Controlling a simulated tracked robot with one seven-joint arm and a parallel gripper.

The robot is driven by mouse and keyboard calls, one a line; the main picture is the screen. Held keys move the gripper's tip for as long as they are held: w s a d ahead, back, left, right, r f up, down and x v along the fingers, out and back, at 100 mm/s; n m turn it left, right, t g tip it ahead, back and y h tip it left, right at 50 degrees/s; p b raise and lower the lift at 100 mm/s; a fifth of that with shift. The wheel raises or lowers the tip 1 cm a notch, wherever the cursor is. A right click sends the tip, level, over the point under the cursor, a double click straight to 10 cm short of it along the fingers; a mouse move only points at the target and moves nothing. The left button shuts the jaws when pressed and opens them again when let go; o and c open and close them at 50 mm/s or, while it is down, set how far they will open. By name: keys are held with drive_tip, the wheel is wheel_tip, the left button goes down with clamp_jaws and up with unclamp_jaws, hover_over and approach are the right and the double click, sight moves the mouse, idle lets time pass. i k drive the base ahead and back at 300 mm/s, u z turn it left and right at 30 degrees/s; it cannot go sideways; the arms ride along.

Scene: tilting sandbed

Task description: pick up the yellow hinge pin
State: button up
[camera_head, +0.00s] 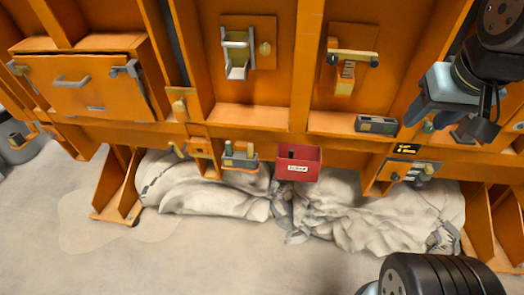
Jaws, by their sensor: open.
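Several small yellowish pins or knobs show, and I cannot tell for sure which is the hinge pin. One yellow knob (179,106) sits on the orange upright left of centre. A small yellow pin (176,150) sticks out below it. Two upright pins, the right one yellowish (250,151), stand in a small grey holder (238,162) on the lower ledge. Another yellow-green pin (428,170) is on the bracket at lower right. My gripper (449,127) is open at the upper right, above that bracket, with nothing visible between its fingers. A greenish cylinder (428,127) is beside its left finger.
A red box (298,163) hangs at the lower centre. A dark grey block (376,125) lies on the ledge left of my gripper. Orange walls and ribs surround the bays.

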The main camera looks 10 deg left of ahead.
sight(251, 151)
drive_tip(key=u, duration=1.35)
drive_tip(key=k, duration=1.15)
drive_tip(key=u, duration=0.4)
drive_tip(key=i, duration=1.75)
drive_tip(key=z, duration=0.15)
